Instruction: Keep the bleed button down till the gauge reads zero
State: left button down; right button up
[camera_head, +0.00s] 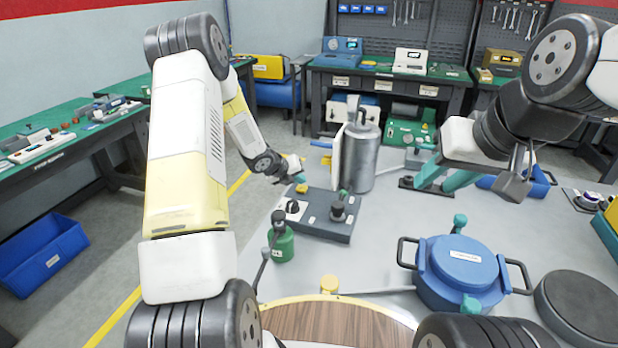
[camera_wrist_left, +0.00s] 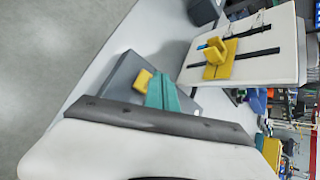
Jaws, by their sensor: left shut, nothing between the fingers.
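A dark grey control box (camera_head: 322,226) stands on the light table, with a black knob (camera_head: 292,207) and a dark round fitting (camera_head: 338,212) on top. A yellow button (camera_head: 302,188) is at its far left corner. The yellow button also shows in the left wrist view (camera_wrist_left: 142,81). My left gripper (camera_head: 298,178) is shut and empty, its teal fingertips right at the button; I cannot tell whether they press it. No readable gauge dial shows. My right gripper (camera_head: 449,177) is over the table at the right, its teal fingers apart.
A metal cylinder (camera_head: 362,157) with a white panel (camera_head: 337,160) stands behind the box. The panel carries yellow parts in the left wrist view (camera_wrist_left: 219,58). A green bottle (camera_head: 281,244), a blue lidded pot (camera_head: 460,268) and a dark disc (camera_head: 582,305) stand nearer.

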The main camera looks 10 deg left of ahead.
aim_at(300, 189)
pick_arm(q)
jog(key=shift+f, duration=0.15)
dwell(0.7)
jog(key=shift+f, duration=0.25)
jog(key=shift+f, duration=0.55)
dwell(1.7)
jog(key=shift+r, duration=0.1)
dwell(2.3)
jog(key=shift+r, duration=0.85)
jog(key=shift+r, duration=2.5)
